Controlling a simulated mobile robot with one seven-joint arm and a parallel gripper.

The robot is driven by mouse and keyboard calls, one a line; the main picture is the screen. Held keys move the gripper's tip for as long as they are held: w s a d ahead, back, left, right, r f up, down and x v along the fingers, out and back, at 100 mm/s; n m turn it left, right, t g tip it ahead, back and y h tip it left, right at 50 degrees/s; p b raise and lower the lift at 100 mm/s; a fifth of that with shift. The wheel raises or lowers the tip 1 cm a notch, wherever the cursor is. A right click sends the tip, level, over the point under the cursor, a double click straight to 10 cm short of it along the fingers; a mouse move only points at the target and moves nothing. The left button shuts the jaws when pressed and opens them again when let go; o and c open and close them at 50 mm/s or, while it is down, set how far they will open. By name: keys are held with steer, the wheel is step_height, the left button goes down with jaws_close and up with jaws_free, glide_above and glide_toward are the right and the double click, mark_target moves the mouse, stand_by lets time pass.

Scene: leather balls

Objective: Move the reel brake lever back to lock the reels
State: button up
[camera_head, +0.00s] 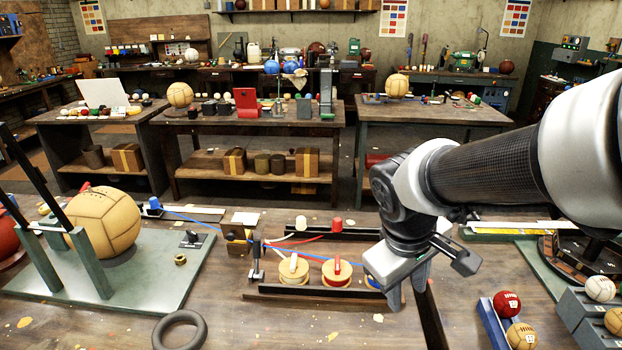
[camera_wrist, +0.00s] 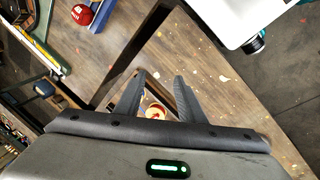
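Three thread reels stand in a row on the workbench in the head view: one with a white tab (camera_head: 292,269), one with a red tab (camera_head: 337,273) and one with blue (camera_head: 372,282), partly hidden by my gripper. My gripper (camera_head: 408,287) hangs over the right end of the row, fingers down. In the wrist view its fingers (camera_wrist: 158,84) are apart with nothing held, and a round red-and-white thing (camera_wrist: 155,111) shows between them. A small dark upright piece (camera_head: 256,264) stands left of the reels. I cannot tell whether it is the brake lever.
Dark rails (camera_head: 320,294) border the reels. A green board (camera_head: 130,270) with a large tan ball (camera_head: 104,222) is at left. A black ring (camera_head: 180,330) lies in front. A blue tray (camera_head: 495,325) with balls is at right.

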steer(key=w+a+f+n+t+h+b, duration=0.1)
steer(key=w+a+f+n+h+b, duration=0.25)
steer(key=w+f+n, duration=0.55)
steer(key=n+t+y+b, duration=0.3)
steer(key=n+t+b, duration=0.3)
steer(key=n+t, duration=1.05)
glide_toward(257, 257)
steer(key=w+r, duration=0.1)
steer(key=w, duration=0.4)
steer(key=w+d+r+n+g, duration=0.1)
steer(key=w, duration=0.4)
steer(key=w+r+n+g+b, duration=0.1)
steer(key=w, duration=0.4)
steer(key=shift+w+d+r+n+g+h, duration=0.25)
steer(key=shift+d+r, duration=0.05)
steer(key=shift+d, duration=0.05)
jaws_close()
